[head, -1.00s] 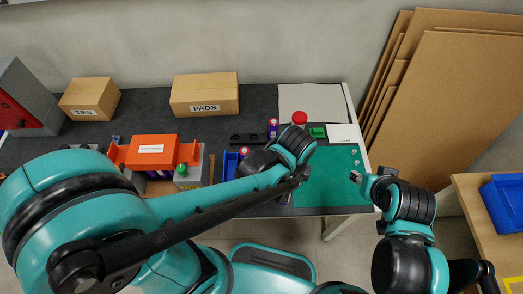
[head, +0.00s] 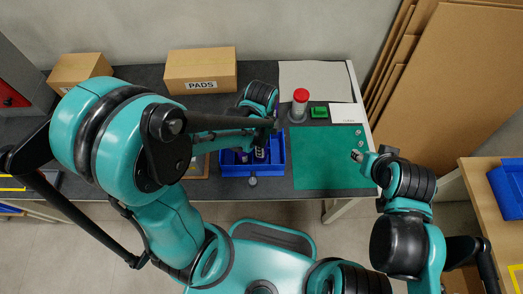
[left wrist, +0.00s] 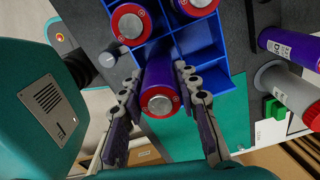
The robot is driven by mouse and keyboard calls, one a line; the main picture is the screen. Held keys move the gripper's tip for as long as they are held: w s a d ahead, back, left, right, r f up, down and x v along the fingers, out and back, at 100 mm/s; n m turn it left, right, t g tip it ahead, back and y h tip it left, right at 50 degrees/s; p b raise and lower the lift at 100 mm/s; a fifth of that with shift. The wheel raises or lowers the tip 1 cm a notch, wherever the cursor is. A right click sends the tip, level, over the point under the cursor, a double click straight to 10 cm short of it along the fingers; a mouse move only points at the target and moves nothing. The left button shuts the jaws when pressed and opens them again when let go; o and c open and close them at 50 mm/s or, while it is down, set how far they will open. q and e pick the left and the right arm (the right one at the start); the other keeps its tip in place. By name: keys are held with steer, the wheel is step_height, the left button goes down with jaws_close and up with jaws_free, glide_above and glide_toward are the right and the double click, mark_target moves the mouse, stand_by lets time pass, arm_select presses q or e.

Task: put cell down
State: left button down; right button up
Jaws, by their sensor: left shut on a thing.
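My left gripper (left wrist: 157,72) is shut on a purple cell (left wrist: 160,88) with a silver, red-ringed end facing the wrist camera. The cell's far end points down at the blue divided tray (left wrist: 206,62); I cannot tell how deep it sits in a compartment. Two similar cells, one at left (left wrist: 130,24) and one at the top (left wrist: 196,4), stand in neighbouring compartments. In the head view, the tray (head: 276,170) sits left of the green mat, with my left arm partly covering it. My right gripper (head: 357,155) is over the mat's right edge, too small to read.
Another purple cell (left wrist: 290,46) lies outside the tray, beside a grey container with a red lid (head: 301,95). A green block (head: 319,112) is near it. The green mat (head: 320,165) is mostly clear. A PADS box (head: 201,72) stands behind. A grey knob (head: 252,181) is at the tray's front.

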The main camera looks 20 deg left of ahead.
arm_select(q)
steer(key=shift+f+b, duration=0.65)
steer(key=shift+f, duration=1.05)
steer(key=shift+f, duration=0.2)
steer(key=c, duration=1.1)
jaws_free()
steer(key=shift+r, duration=0.15)
